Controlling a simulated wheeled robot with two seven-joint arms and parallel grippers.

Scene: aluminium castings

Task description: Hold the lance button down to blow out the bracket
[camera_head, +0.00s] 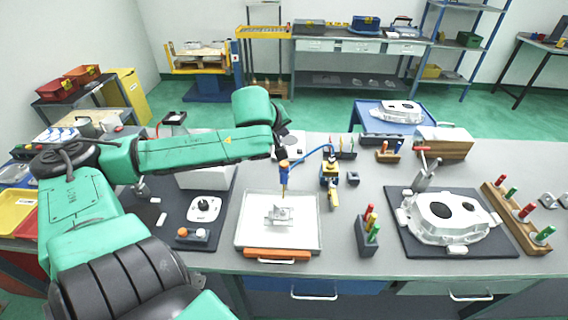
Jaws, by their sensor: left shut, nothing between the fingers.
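A small pale metal bracket (281,213) sits on a white tray (247,240) with an orange front edge. The blue air lance (284,167) stands upright above it, nozzle down. A blue hose runs from the lance to the right. My left arm reaches in from the left, its wrist behind and above the lance. My left gripper (280,154) is shut and empty near the lance's top. My right gripper is out of view.
A large casting (446,217) lies on a dark mat at the right. A block with red and green handles (368,232) stands right of the tray. A yellow-and-black tool (331,180) stands near the hose. Bare grey bench lies between these things.

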